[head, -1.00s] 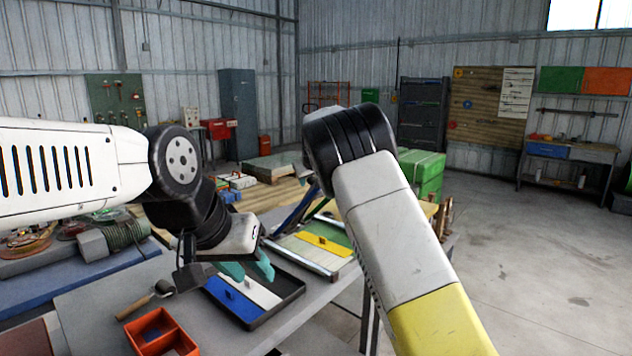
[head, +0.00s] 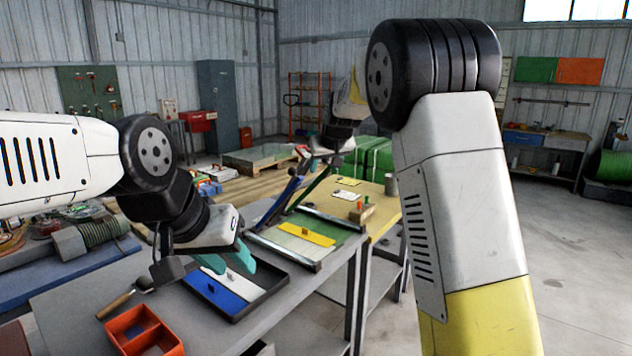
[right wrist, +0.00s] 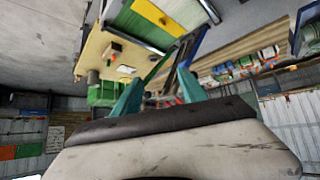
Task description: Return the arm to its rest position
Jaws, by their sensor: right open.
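My left gripper (head: 228,260) is above the near table, close to the black tray (head: 262,303). Its two teal fingers are apart with nothing seen between them. My right arm (head: 455,190) rises on the right of the head view, bent at a black joint. My right gripper (right wrist: 160,92) shows in the right wrist view with its teal fingers apart and empty. In the head view its hand (head: 332,138) appears beyond the frame with the yellow strip; its fingertips are hard to make out there.
The grey table (head: 75,300) carries an orange divided bin (head: 122,322), a wooden-handled tool (head: 115,305) and the tray with blue and white pieces. A metal-edged frame (head: 285,253) holds a yellow strip (head: 306,233). A yellowish table (head: 382,205) stands behind. Open floor lies right.

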